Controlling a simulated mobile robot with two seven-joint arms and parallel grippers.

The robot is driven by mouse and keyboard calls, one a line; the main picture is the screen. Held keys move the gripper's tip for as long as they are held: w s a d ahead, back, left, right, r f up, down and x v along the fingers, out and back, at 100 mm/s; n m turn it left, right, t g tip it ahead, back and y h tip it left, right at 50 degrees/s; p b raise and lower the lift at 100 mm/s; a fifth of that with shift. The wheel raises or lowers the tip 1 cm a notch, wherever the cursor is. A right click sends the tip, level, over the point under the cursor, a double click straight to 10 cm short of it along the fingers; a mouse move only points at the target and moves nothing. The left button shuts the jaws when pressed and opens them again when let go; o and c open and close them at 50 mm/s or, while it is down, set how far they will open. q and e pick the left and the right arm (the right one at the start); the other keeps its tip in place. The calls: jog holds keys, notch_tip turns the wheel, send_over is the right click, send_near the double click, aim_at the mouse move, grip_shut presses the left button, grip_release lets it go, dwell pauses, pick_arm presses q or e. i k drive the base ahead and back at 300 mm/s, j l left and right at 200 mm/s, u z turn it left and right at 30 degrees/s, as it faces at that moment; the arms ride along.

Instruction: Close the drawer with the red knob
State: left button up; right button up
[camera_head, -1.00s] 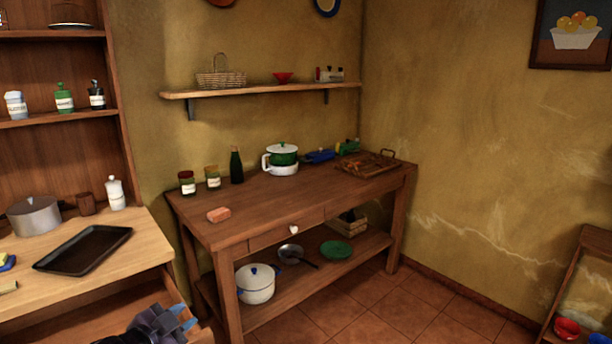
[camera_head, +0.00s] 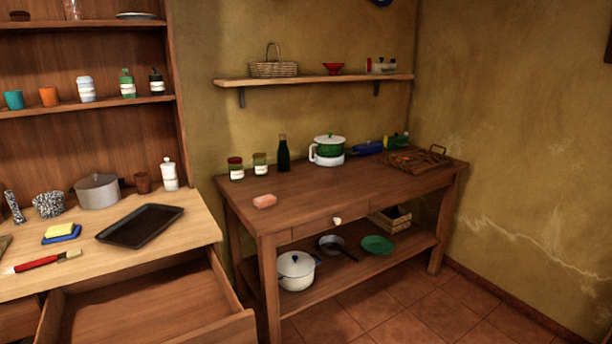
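An open wooden drawer (camera_head: 140,308) sticks out from under the light wooden counter (camera_head: 205,222) at the lower left. Its inside looks empty. The outer face of its front panel (camera_head: 215,333) is turned away or cut off by the bottom edge, so no knob on it shows. The drawer (camera_head: 310,229) in the dark table looks shut and has a white knob (camera_head: 337,221). No red knob is visible. Neither of my grippers is in view.
On the counter are a black tray (camera_head: 140,226), a grey pot (camera_head: 98,191), a sponge on a blue dish (camera_head: 61,233) and a red-handled brush (camera_head: 38,262). The dark table (camera_head: 310,195) stands close right of the open drawer. The tiled floor (camera_head: 400,320) beyond is clear.

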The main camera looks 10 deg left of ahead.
aim_at(186, 297)
jog(key=j+u, duration=0.15)
jog(key=u, duration=0.3)
jog(key=j+u, duration=0.1)
jog(key=u, duration=0.35)
jog(key=j+u, duration=0.15)
jog(key=u, duration=0.3)
jog(key=k+j+z, duration=0.1)
jog(key=z, duration=0.2)
jog(key=k+j+z, duration=0.1)
jog(key=z, duration=0.2)
